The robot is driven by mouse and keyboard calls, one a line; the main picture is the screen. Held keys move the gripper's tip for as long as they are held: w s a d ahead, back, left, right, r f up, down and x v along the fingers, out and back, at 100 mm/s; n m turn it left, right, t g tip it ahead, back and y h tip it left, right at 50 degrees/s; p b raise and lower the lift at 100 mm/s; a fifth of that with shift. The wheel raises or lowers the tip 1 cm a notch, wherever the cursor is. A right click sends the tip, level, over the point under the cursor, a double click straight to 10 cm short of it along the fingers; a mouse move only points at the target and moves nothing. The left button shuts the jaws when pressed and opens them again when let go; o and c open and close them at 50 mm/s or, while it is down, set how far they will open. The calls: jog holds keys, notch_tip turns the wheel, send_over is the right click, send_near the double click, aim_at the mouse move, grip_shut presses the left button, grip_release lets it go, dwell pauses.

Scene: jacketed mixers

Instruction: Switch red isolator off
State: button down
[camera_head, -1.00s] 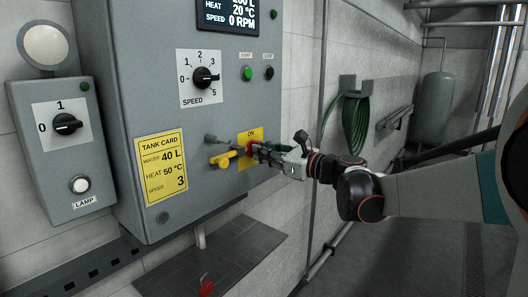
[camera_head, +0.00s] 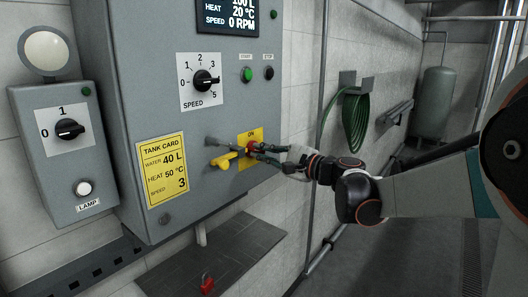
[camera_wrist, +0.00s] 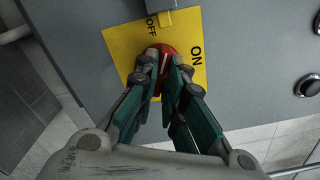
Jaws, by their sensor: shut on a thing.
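The red isolator (camera_head: 252,146) sits on a yellow plate (camera_head: 257,134) low on the grey control cabinet. In the wrist view the red isolator (camera_wrist: 171,50) shows between the fingers, on the yellow plate (camera_wrist: 121,42) marked ON at the right and OFF at the upper left. A short white mark shows on its face; I cannot tell exactly which label it lines up with. My gripper (camera_wrist: 164,75) is shut on the isolator, with a finger on either side. It reaches in from the right in the head view (camera_head: 258,150). The fingers hide part of the knob.
A yellow part (camera_head: 223,160) sticks out left of the isolator. Above are the speed knob (camera_head: 203,82), the green start button (camera_head: 247,74) and the dark stop button (camera_head: 269,73). A red padlock-like thing (camera_head: 207,284) lies on the dark shelf (camera_head: 232,252) below.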

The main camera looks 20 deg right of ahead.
jog(key=n, duration=0.5)
jog(key=shift+p, duration=0.3)
jog(key=shift+f, duration=0.1)
dwell(0.3)
jog(key=c, duration=1.7)
grip_release()
jog(key=shift+s, duration=0.1)
jog(key=v, duration=1.2)
